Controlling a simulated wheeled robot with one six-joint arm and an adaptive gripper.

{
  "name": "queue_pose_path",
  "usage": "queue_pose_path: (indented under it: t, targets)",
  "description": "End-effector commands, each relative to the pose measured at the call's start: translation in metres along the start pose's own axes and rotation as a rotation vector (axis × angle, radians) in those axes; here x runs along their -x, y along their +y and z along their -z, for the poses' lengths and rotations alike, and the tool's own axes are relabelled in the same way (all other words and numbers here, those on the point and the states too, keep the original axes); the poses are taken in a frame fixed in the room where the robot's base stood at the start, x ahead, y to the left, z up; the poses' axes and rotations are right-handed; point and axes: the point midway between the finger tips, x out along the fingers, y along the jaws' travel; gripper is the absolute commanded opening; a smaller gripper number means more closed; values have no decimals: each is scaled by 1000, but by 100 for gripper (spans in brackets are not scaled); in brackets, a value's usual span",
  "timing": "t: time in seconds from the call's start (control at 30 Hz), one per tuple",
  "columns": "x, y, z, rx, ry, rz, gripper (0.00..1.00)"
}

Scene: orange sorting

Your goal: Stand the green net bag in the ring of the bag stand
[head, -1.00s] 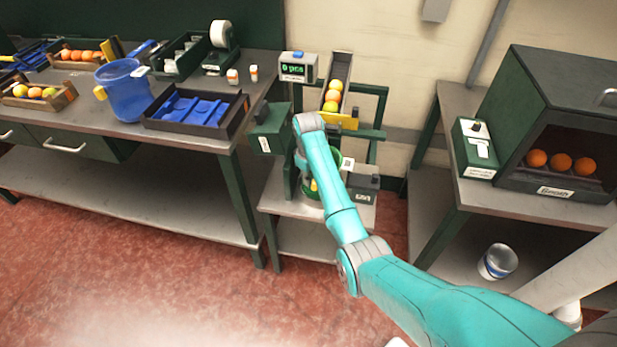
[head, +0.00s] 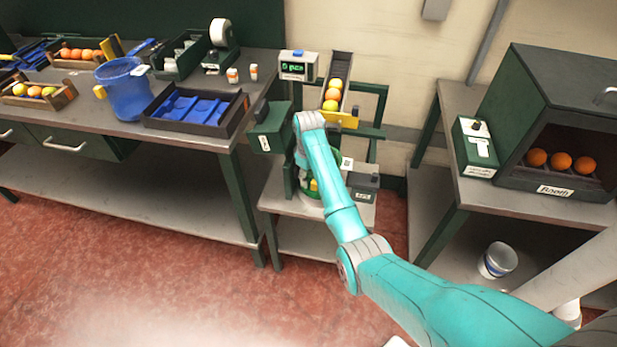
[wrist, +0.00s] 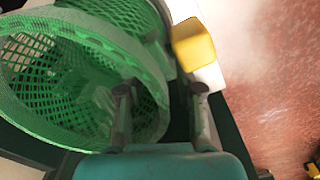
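The green net bag (wrist: 60,75) fills the left of the wrist view, its wide round mouth facing the camera and its mesh wall visible inside. My gripper (wrist: 161,92) has its two fingers apart: the left one overlaps the bag's mouth, the right one is outside the rim. The rim passes between them, with a gap beside the right finger. A yellow block (wrist: 193,42) sits just beyond the fingers. In the head view only a sliver of green and yellow shows low at the stand (head: 285,200), behind my arm. The ring cannot be made out, nor whether the bag is in it.
A sloped chute (head: 347,68) with several fruits and a counter display (head: 293,68) stand above the bag place. A grey-green box (head: 268,128) is at its left. A long bench (head: 60,110) is further left; a booth (head: 560,110) with oranges stands right.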

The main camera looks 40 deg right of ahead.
Motion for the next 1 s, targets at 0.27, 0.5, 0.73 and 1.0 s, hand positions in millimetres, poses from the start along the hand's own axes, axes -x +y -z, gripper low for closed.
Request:
queue_pose_path:
  t: [0.27, 0.5, 0.73, 1.0]
  targets:
    - [3, 0, 0, 0, 0, 0, 35]
    - [19, 0, 0, 0, 1, -1, 35]
    - [34, 0, 0, 0, 1, 0, 35]
    - [52, 0, 0, 0, 0, 0, 35]
